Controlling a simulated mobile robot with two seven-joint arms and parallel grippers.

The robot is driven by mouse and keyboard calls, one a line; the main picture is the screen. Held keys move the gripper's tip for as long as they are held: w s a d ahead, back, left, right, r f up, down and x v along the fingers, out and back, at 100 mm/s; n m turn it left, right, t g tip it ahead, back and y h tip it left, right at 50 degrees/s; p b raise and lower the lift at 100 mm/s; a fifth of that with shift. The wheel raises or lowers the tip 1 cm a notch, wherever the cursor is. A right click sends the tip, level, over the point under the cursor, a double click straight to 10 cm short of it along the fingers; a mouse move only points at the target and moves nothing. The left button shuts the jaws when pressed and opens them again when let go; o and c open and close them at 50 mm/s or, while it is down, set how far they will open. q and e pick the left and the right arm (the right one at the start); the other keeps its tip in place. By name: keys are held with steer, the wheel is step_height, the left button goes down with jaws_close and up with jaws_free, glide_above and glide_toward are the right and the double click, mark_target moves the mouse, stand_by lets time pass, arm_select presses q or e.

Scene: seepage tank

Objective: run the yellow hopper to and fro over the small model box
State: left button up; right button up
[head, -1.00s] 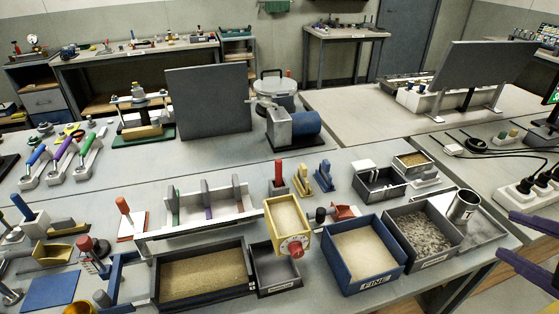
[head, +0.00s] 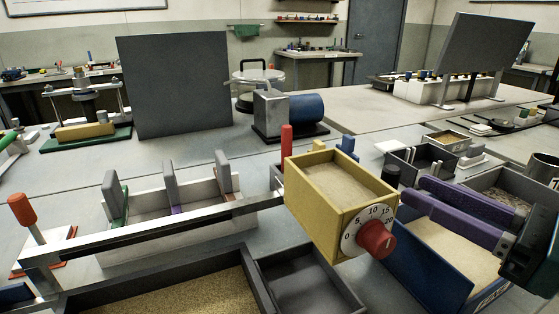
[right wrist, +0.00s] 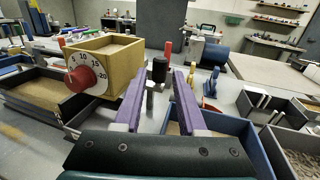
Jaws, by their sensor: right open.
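The yellow hopper (head: 312,205), filled with sand, sits at the right end of a rail (head: 150,232). Its front has a numbered dial and a red knob (head: 376,239). The hopper also shows at the left in the right wrist view (right wrist: 122,68). A dark knob (head: 391,175) stands at its right side. A dark-walled box with sand, apparently the small model box (head: 245,272), lies below the rail, left of the hopper. My right gripper (head: 413,188) has purple fingers, open, pointing at the dark knob, which shows between them in the right wrist view (right wrist: 159,70). My left gripper is out of view.
A small grey tray (head: 325,285) lies under the hopper. A blue bin of sand (head: 400,262) sits below my right gripper. A white-walled box with upright plates (head: 195,215) stands behind the rail. A red upright handle (head: 287,138) is behind the hopper.

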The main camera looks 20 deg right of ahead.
mark_target(383, 172)
steer(key=p+x, duration=0.1)
steer(key=x, duration=0.7)
steer(key=shift+w+a, duration=0.1)
steer(key=shift+w, duration=0.3)
jaws_close()
stand_by(1.0)
